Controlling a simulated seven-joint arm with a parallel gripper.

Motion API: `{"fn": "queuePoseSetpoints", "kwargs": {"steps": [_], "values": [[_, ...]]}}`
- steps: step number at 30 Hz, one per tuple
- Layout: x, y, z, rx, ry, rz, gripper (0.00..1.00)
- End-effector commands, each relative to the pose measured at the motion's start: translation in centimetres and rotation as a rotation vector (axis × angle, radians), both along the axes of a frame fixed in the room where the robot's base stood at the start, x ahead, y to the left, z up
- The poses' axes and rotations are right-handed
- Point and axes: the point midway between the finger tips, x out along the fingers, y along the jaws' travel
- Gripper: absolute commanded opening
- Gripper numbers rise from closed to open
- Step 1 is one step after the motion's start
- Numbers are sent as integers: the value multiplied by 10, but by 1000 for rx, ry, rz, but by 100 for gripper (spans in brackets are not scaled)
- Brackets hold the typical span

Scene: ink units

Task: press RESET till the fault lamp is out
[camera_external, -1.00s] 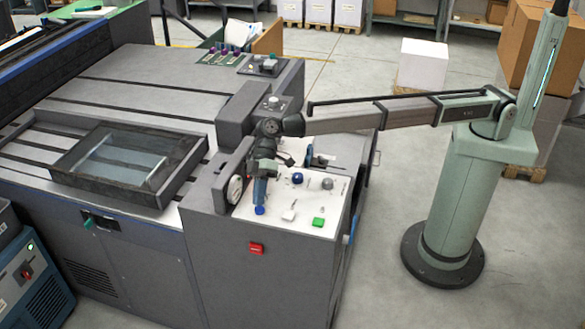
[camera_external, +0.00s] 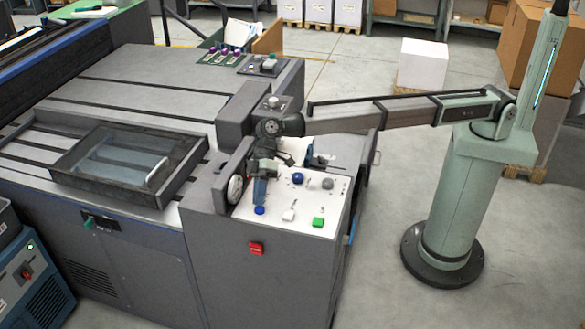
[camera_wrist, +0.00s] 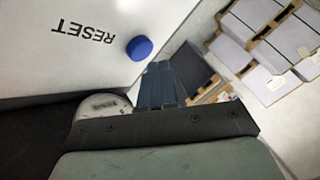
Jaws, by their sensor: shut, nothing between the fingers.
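The blue button (camera_external: 260,210) is at the left front of the white control panel (camera_external: 334,206). In the wrist view the blue button (camera_wrist: 139,48) is beside the printed word RESET (camera_wrist: 87,30), which appears upside down. My gripper (camera_external: 260,201) is shut and empty, its fingers pointing down just above and behind the button. In the wrist view my gripper (camera_wrist: 160,68) has its fingertips close to the button's lower right. I cannot tell whether they touch it. I cannot make out a fault lamp that is lit or dark.
The panel also carries a white switch (camera_external: 289,215), a green button (camera_external: 318,222), a blue knob (camera_external: 297,178) and a grey knob (camera_external: 327,183). A round gauge (camera_external: 235,189) is left of my gripper. A red button (camera_external: 257,248) is on the machine's front face.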

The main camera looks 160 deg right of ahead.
Motion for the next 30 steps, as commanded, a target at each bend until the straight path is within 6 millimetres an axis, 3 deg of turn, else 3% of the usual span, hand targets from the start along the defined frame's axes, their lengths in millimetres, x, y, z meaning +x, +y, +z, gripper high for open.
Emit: {"fn": "queuePoseSetpoints", "kwargs": {"steps": [30], "values": [[0,0,-10,0,0,0,0]]}}
